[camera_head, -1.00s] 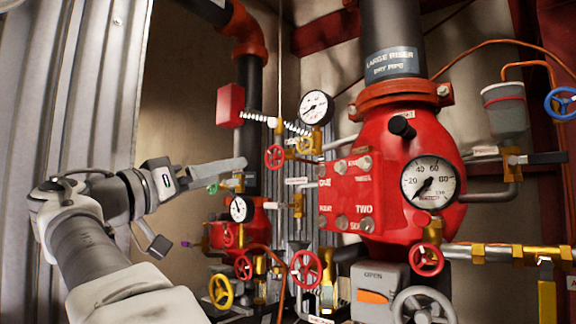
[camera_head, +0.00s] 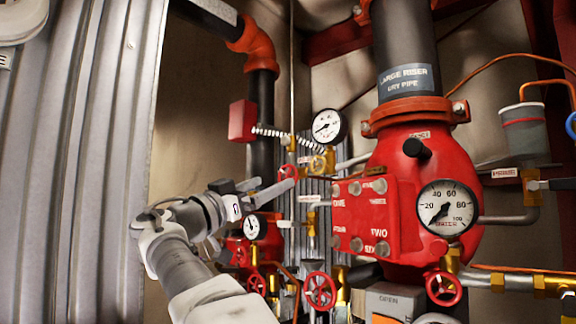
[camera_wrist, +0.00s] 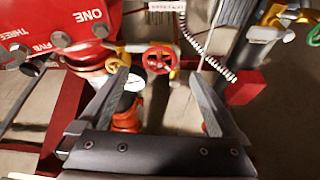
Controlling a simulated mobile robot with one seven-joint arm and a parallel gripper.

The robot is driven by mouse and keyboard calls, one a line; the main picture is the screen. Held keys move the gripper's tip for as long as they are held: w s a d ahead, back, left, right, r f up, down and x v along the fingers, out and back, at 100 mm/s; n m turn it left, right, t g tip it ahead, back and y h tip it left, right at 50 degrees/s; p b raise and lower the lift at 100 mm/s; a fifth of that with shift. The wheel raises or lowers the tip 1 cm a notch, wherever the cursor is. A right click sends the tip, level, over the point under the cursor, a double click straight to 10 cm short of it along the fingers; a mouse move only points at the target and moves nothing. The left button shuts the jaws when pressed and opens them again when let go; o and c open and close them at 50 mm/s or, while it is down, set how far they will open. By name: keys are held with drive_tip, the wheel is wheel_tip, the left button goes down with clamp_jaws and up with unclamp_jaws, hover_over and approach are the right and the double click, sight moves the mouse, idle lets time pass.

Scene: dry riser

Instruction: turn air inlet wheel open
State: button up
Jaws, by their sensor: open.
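Contact cannot be told. No readable label names the air inlet wheel.
The big red valve body (camera_head: 420,190) with a gauge stands to the right. A red box (camera_head: 242,120) with a coiled white cable is above my gripper. More red wheels (camera_head: 320,291) (camera_head: 443,288) sit lower. A corrugated metal wall (camera_head: 80,170) is at the left.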

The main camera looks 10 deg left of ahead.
sight(286, 176)
drive_tip(key=p+x, duration=0.2)
drive_tip(key=x, duration=0.4)
drive_tip(key=shift+w+d+r, duration=0.1)
drive_tip(key=shift+w+d, duration=0.1)
drive_tip(key=c, duration=1.4)
